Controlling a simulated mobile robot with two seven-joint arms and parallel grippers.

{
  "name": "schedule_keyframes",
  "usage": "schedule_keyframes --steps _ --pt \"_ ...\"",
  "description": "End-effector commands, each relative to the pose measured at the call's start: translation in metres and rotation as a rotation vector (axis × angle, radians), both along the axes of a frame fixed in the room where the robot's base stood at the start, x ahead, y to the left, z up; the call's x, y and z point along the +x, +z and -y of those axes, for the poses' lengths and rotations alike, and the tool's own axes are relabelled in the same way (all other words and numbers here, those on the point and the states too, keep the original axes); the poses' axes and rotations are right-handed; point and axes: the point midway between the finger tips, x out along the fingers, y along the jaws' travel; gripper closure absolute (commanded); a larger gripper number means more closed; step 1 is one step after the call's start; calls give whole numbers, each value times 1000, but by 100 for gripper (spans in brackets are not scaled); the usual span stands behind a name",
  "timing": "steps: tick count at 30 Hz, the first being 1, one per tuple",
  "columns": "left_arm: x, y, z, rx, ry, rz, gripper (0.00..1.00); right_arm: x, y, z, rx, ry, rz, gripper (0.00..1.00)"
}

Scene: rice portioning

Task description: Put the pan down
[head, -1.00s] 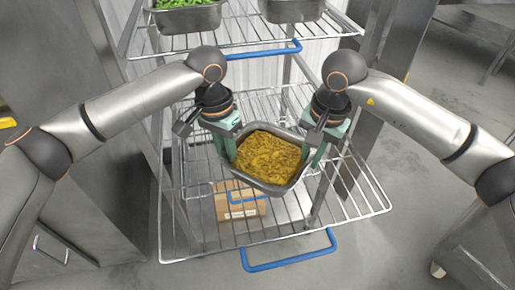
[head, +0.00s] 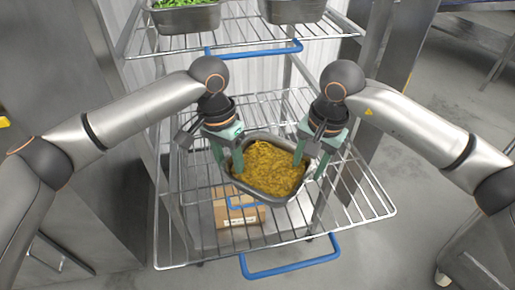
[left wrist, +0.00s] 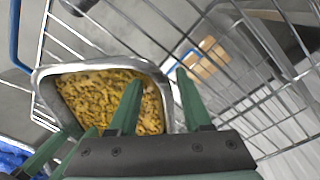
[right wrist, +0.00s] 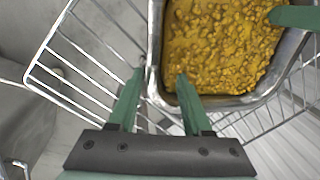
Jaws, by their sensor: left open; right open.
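The pan (head: 268,190) is a metal tray filled with yellow rice, resting on the pulled-out middle wire shelf (head: 352,212). My left gripper (head: 228,160) is at the pan's left side, open, with its fingers straddling the rim. In the left wrist view, one finger lies over the rice and the pan's wall (left wrist: 163,88) passes between the fingers. My right gripper (head: 310,168) is open at the pan's right side. In the right wrist view, the pan's wall (right wrist: 155,60) passes near the fingertips, one finger inside the edge and one outside.
A cardboard box (head: 238,208) sits below the wire shelf. The upper shelf holds a pan of green vegetables (head: 188,17) and another metal pan (head: 292,10). Blue handles (head: 290,260) edge the shelves. Steel cabinets stand to the left.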

Motion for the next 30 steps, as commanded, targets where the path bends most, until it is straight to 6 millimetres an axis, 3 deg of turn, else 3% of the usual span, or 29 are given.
schedule_keyframes --steps 5,12,18,25,30 --pt "2 22 -2 -2 2 5 51 0 -1 1 -2 -1 -1 51" --pt "5 74 -6 -3 0 4 51 0 -1 1 -3 -2 -1 51" --pt "6 106 -9 -4 -1 3 51 0 -1 1 -3 -2 -1 51" --pt "6 119 -11 -3 -3 0 51 0 6 2 -3 -2 1 51" --pt "6 119 -11 -2 -2 0 51 -1 33 5 -3 -2 4 51"
